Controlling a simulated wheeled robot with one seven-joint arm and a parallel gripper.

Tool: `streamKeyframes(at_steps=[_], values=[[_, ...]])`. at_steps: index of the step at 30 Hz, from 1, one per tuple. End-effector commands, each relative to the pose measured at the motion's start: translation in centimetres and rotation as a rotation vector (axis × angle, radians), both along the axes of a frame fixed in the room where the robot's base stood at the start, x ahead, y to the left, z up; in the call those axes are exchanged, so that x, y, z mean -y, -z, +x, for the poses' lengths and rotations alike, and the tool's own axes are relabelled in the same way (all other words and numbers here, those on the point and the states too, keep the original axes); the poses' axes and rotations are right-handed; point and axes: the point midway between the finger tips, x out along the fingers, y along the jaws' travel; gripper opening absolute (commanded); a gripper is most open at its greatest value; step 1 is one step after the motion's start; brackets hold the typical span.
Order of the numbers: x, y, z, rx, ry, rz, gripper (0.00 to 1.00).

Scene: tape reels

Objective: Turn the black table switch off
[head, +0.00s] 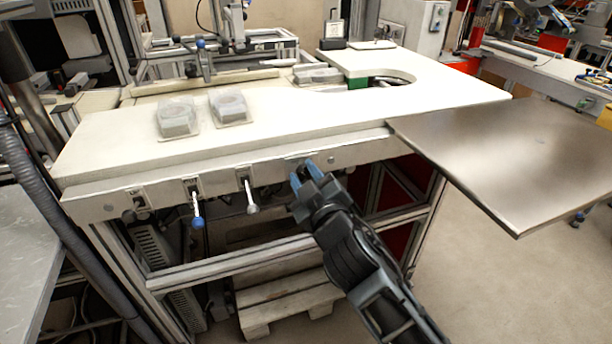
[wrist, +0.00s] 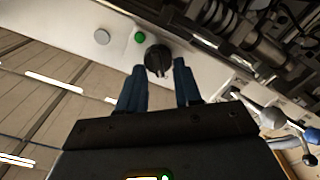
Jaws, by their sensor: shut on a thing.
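The black table switch (wrist: 158,58) is a round knob on the pale front panel (wrist: 60,28) of the table, between my fingertips in the wrist view. My gripper (head: 308,176) is at the table's front edge in the head view, with its blue fingers on either side of the knob. It also shows in the wrist view (wrist: 159,74), shut on the switch. In the head view my fingers hide the switch. I cannot tell the knob's on or off position.
A green button (wrist: 139,37) and a grey button (wrist: 101,37) sit beside the switch. A blue-tipped lever (head: 197,222) and a grey-tipped lever (head: 251,209) stick out left of my gripper. Two clear boxes (head: 230,106) lie on the white tabletop (head: 300,119). A metal plate (head: 510,155) juts out right.

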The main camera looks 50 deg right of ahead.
Motion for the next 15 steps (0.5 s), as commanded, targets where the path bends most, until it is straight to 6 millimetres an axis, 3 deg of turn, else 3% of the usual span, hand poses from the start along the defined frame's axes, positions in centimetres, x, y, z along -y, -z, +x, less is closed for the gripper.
streamKeyframes(at_steps=[9,10,15], values=[[-0.06,0.13,-0.01,-0.002,0.0,0.002,0.03],[-0.06,0.13,-0.01,-0.002,0.0,0.002,0.36],[-0.05,0.09,0.0,-0.002,-0.001,0.001,0.52]])
